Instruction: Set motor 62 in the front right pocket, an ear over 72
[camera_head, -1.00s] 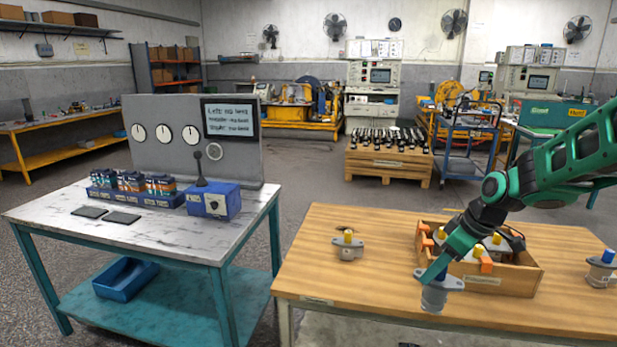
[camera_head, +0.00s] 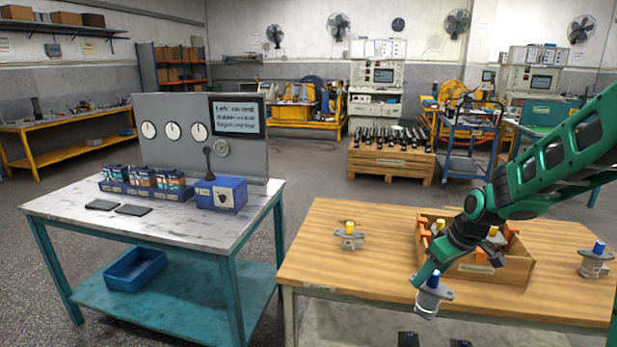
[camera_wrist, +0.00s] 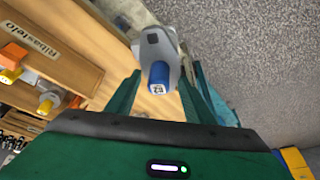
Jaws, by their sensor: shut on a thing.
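My gripper (camera_head: 433,280) is shut on a grey motor (camera_head: 429,299) with a blue cap, held near the table's front edge, in front of the wooden box. In the wrist view the motor (camera_wrist: 160,45) sits between the fingers, its blue cap facing the camera; the cap's small label is hard to read. The wooden box (camera_head: 485,275) has orange blocks (camera_head: 423,243) at its pockets. A yellow-capped part (camera_head: 493,231) shows inside. My arm hides much of the box interior, including most of the front right pocket. I cannot make out a 72.
A yellow-capped motor (camera_head: 349,238) stands on the wooden table (camera_head: 345,275) left of the box. A blue-capped motor (camera_head: 596,262) stands at the right. Bare tabletop lies between them and the box. A grey bench (camera_head: 75,207) with a panel stands left, across a floor gap.

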